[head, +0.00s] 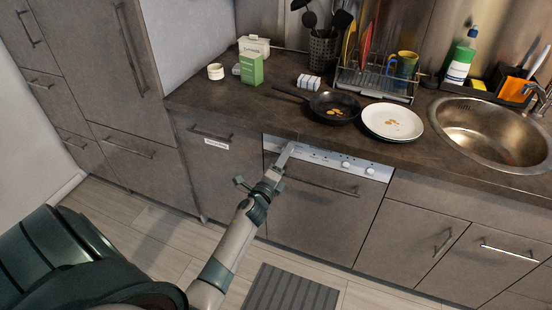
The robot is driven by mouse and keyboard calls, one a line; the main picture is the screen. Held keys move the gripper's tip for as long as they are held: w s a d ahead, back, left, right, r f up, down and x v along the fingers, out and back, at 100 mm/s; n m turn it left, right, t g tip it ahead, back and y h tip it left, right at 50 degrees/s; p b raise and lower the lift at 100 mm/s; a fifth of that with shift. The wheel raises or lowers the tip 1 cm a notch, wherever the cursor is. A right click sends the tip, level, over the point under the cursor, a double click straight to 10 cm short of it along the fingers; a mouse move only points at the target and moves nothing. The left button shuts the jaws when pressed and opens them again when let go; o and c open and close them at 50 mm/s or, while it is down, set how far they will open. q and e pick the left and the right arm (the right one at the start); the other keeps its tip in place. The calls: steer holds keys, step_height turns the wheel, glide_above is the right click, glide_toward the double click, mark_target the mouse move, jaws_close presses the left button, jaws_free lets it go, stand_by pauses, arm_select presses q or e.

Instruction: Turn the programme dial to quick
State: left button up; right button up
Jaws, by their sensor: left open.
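The dishwasher's white control panel (322,158) runs under the counter edge, above a dark grey door with a bar handle (322,184). Round knobs show on its right half, one light knob (345,165) and another (369,170) further right. I cannot tell which is the programme dial, and its markings are too small to read. My left gripper (286,155) is open, with its tip in front of the panel's left part, left of the knobs. It hides part of the panel there; I cannot tell if it touches. My right gripper is not in view.
Above the panel, the counter holds a black pan (334,107), a white plate (393,122) and a dish rack (376,83). A sink (492,132) is at the right. A grey striped mat (288,290) lies on the floor before the dishwasher.

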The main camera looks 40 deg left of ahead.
arm_select(q)
steer(key=b+v, duration=0.2)
steer(key=v, duration=1.5)
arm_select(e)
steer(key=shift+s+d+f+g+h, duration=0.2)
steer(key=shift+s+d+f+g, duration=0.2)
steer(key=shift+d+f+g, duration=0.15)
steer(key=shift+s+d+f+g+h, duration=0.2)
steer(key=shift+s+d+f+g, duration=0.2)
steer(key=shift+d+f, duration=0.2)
arm_select(q)
steer(key=shift+s+f, duration=0.1)
steer(key=shift+s, duration=0.05)
